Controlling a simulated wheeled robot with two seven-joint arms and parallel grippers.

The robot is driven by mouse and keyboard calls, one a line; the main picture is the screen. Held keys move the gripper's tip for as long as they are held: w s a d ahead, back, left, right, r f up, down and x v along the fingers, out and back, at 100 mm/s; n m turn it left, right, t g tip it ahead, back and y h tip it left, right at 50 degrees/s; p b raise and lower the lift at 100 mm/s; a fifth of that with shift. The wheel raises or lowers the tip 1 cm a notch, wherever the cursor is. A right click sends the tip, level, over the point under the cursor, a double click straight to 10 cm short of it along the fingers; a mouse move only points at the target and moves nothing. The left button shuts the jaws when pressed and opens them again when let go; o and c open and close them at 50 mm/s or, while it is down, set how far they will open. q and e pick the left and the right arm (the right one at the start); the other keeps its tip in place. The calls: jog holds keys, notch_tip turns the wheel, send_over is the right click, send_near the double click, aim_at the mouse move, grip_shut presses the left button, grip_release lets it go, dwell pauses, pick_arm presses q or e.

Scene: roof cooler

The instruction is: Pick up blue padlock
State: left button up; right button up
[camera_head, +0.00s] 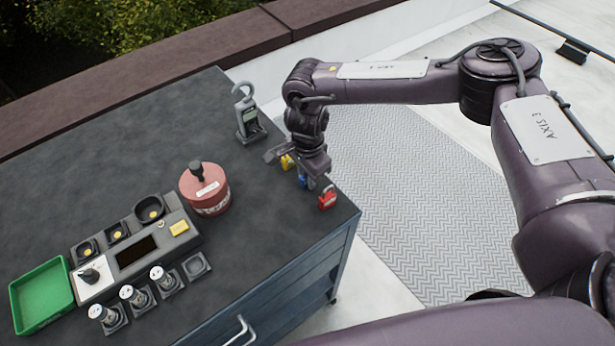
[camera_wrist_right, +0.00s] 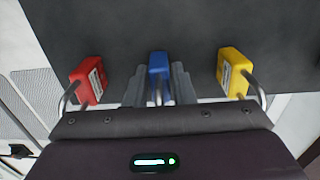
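The blue padlock (camera_wrist_right: 158,66) stands between the two grey fingers of my right gripper (camera_wrist_right: 160,84) in the right wrist view, with one finger close on each side. Whether the fingers press on it cannot be made out. In the head view my right gripper (camera_head: 303,176) is low over the right edge of the dark worktop, and only a little of the blue padlock (camera_head: 302,181) shows beneath it. My left gripper is not in view.
A red padlock (camera_wrist_right: 88,82) and a yellow padlock (camera_wrist_right: 234,72) flank the blue one. On the worktop (camera_head: 110,150) are a grey shackled device (camera_head: 247,122), a red round container (camera_head: 205,190), a panel with several sockets (camera_head: 140,250) and a green tray (camera_head: 40,295).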

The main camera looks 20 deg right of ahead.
grip_shut()
jog(key=shift+r, duration=0.15)
